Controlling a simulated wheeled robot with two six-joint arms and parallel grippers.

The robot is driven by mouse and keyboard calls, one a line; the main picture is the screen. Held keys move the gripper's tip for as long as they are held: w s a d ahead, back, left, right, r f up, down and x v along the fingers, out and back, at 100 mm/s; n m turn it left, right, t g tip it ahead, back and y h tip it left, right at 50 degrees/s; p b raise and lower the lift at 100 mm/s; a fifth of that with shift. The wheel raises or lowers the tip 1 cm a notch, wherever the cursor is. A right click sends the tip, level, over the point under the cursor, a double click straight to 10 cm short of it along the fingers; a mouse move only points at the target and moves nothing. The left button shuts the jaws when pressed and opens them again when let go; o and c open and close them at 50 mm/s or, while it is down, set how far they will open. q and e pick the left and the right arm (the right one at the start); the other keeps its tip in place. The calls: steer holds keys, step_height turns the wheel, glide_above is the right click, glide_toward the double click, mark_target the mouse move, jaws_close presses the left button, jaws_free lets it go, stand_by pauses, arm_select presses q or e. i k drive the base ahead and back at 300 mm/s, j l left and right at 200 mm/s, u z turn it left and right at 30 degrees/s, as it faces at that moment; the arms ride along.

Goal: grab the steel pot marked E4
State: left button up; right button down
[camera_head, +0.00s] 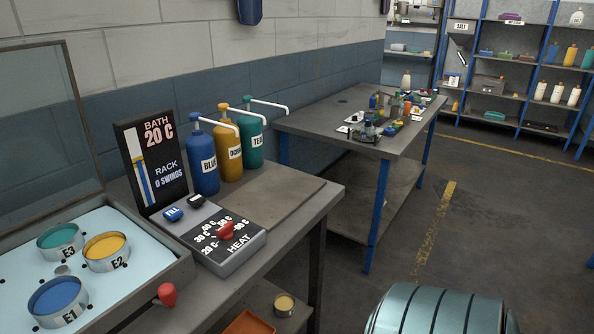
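Three steel pots stand in the pale blue bath tray (20,300) at the left. The pot marked E1 (58,300) holds blue, E2 (106,251) holds yellow, and E3 (60,242) holds teal. A small steel pot (284,305) with yellowish-tan contents sits low down, below the bench top near the bottom edge. No marking on it can be read. I see no mark E4 anywhere in view. Neither of my grippers is in view.
A heat control box (228,240) with a red knob, a display (152,165) and blue, ochre and teal pump bottles (228,143) stand on the bench. An orange tray (249,323) lies below. A teal ribbed drum (440,312) stands at bottom right. Floor beyond is clear.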

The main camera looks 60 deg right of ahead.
mark_target(284, 303)
steer(key=z, duration=1.65)
steer(key=i+l, duration=0.2)
steer(key=l, duration=0.15)
steer(key=i+l+u, duration=0.15)
steer(key=l, duration=0.15)
steer(key=i+l, duration=0.2)
steer(key=l, duration=0.2)
steer(key=i+l+u, duration=0.15)
steer(key=l, duration=0.2)
steer(key=i+l, duration=0.15)
steer(key=l, duration=0.2)
steer(key=i+l+u, duration=0.15)
steer(key=l, duration=0.25)
steer(key=i+l, duration=0.1)
steer(key=l, duration=0.25)
steer(key=i+l+u, duration=0.1)
steer(key=l, duration=0.3)
